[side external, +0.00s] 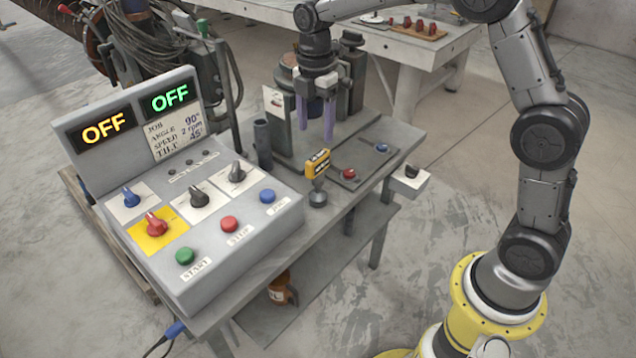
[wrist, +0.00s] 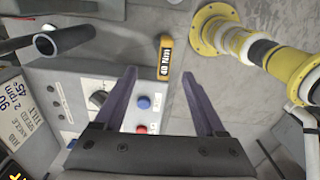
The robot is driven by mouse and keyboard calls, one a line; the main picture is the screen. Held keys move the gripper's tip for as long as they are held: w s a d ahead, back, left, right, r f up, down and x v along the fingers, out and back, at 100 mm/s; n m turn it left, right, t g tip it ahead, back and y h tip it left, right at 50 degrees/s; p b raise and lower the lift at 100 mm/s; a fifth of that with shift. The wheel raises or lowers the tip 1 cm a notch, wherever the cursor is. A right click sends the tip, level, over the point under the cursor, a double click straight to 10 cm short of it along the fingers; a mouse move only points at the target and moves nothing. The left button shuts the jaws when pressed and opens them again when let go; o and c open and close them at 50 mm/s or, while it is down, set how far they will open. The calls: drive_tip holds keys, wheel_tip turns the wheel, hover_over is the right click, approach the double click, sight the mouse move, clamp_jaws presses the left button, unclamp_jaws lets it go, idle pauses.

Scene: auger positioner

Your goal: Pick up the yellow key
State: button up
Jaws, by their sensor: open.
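In the wrist view the key (wrist: 165,58) reads "40 Nm" and shows just beyond the gap between the fingertips, nearer the right one. My gripper (side external: 316,133) points down with its two purple fingers spread and nothing between them. In the side view it appears above and behind the key, apart from it. The wrist view also shows both open fingers (wrist: 159,74).
The control console (side external: 215,235) with knobs and buttons fills the bench's left side. A dark upright tube (side external: 263,142) stands behind the key. A small panel with red and blue buttons (side external: 365,162) lies right of the key. Another table (side external: 400,45) stands behind.

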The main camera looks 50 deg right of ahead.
sight(318, 168)
wheel_tip(318, 168, down, 6)
drive_tip(key=shift+f, duration=0.1)
drive_tip(key=shift+s+a+f, duration=0.1)
drive_tip(key=shift+s+f, duration=0.1)
drive_tip(key=shift+f, duration=1.15)
drive_tip(key=shift+s+f, duration=0.2)
drive_tip(key=shift+f, duration=1.15)
drive_tip(key=shift+r, duration=0.1)
clamp_jaws()
